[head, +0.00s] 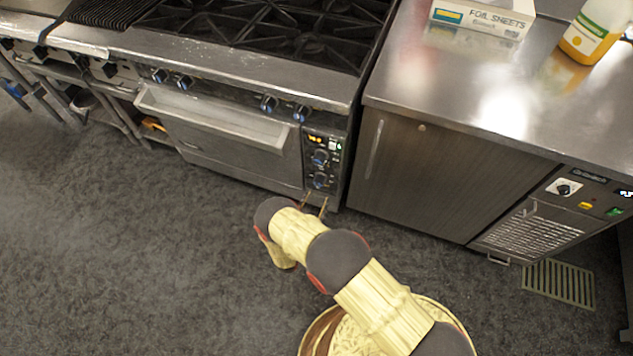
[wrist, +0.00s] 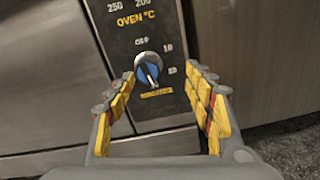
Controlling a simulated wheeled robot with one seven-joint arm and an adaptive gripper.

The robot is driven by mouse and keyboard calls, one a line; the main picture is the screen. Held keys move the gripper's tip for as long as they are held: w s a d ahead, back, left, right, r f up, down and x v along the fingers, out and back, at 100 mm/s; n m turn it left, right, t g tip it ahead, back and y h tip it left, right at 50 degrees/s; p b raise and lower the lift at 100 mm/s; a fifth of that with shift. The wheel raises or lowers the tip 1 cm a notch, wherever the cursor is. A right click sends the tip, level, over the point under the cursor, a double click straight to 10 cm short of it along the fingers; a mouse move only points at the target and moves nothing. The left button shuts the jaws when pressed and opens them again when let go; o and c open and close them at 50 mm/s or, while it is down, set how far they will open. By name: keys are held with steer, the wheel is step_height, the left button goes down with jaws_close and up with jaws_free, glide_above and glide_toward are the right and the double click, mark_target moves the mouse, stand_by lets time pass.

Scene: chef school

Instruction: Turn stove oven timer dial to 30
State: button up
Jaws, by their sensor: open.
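The timer dial (wrist: 149,68) is a round blue and silver knob on a black panel in the wrist view, below the words "OVEN °C". Small marks stand above and to its right; a yellow label is below it. Its pointer setting is too blurred to read surely. In the head view the lower knob (head: 319,180) on the stove's right control panel appears to be this dial. My gripper (wrist: 160,78) is open, its yellow-padded fingers to the left and right of the dial, with nothing held. In the head view my gripper (head: 313,204) is at the panel's lower end.
The oven door handle (head: 212,118) sticks out left of the panel. Another knob (head: 320,157) is just above the dial. A steel-topped cabinet (head: 450,180) stands close on the right. The floor (head: 130,250) in front is clear.

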mark_target(317, 185)
steer(key=w, duration=0.1)
steer(key=a+n, duration=0.1)
steer(key=w, duration=0.1)
steer(key=shift+w+a+f+n+y+b, duration=0.15)
steer(key=shift+w+f+n+y+b, duration=0.15)
steer(key=shift+n+b, duration=0.1)
steer(key=b+x, duration=0.1)
steer(key=x, duration=0.5)
steer(key=shift+w+r+b, duration=0.15)
steer(key=shift+w+b, duration=0.2)
steer(key=shift+b, duration=0.05)
steer(key=c, duration=0.4)
steer(key=c, duration=0.7)
steer(key=shift+c, duration=0.3)
